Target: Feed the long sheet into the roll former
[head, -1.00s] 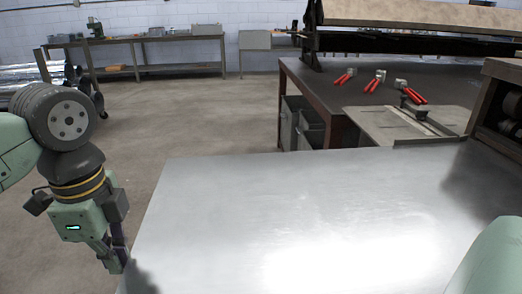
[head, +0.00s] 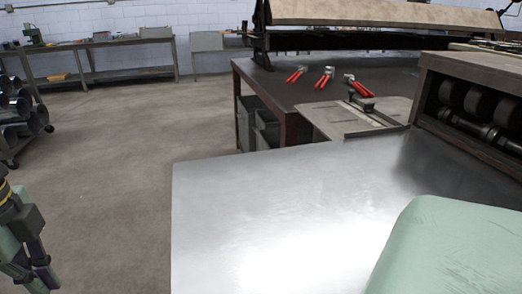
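The long sheet (head: 270,215) is a flat, shiny grey metal panel filling the lower middle of the head view. Its far right part reaches to the front of the roll former (head: 440,64), a dark housing with a worn frame and rollers (head: 480,105) inside. I cannot tell whether the sheet's edge is between the rollers. My gripper (head: 38,282) is at the lower left edge, pointing down, partly cut off. A wide strip of floor shows between it and the sheet's left edge, and nothing shows held in it. How far its fingers are apart is unclear.
Round ducts (head: 20,108) sit on a cart at left. The floor (head: 130,130) between is clear.

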